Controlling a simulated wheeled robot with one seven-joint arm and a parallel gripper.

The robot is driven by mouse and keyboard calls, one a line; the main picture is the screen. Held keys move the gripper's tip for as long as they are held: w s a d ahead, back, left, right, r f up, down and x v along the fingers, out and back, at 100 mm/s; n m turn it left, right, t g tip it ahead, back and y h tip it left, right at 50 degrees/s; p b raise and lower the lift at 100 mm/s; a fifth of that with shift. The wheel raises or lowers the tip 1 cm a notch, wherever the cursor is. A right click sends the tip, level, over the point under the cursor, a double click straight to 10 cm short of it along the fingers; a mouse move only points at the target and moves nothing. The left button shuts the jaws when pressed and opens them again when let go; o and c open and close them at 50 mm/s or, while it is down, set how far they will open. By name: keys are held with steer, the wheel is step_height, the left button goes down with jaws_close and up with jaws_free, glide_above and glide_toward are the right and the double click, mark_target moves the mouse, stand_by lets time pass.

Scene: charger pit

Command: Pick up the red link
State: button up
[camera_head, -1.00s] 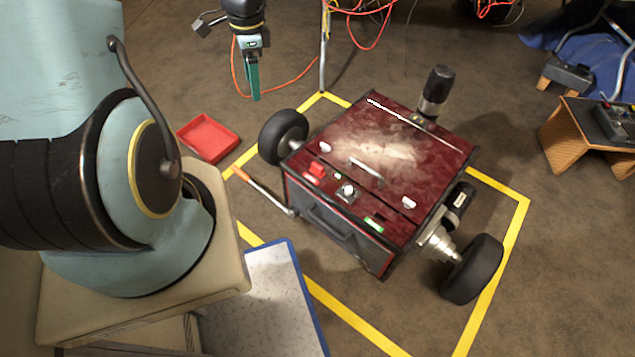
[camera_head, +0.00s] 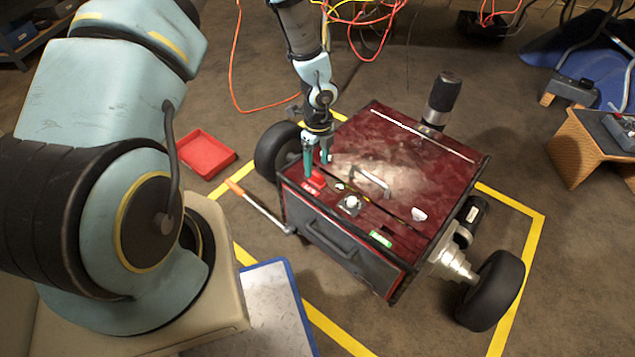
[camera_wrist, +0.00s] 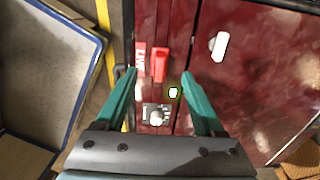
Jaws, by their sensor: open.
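The red link (camera_head: 317,180) is a small bright red block on the front left part of the dark red robot's top panel (camera_head: 405,165). In the wrist view the red link (camera_wrist: 160,64) lies between the lines of the two fingertips, beside a red-and-white label (camera_wrist: 140,58). My gripper (camera_head: 317,168) is open and points down just over the link, with its teal fingers apart. In the wrist view my gripper (camera_wrist: 159,72) has nothing between its fingers. I cannot tell the exact height of the fingertips above the panel.
A round knob (camera_head: 350,204), a metal handle (camera_head: 371,180) and a green-lit display (camera_head: 381,238) are near the link on the panel. A black cylinder (camera_head: 441,98) stands at the back. An empty red tray (camera_head: 206,154) lies on the floor at left, near an orange-handled crank (camera_head: 258,206).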

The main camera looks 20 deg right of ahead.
mark_target(318, 175)
steer(key=f, duration=0.3)
steer(key=f+b, duration=0.1)
steer(key=f, duration=0.1)
steer(key=shift+s+f, duration=0.1)
steer(key=shift+s, duration=0.15)
jaws_close()
stand_by(0.4)
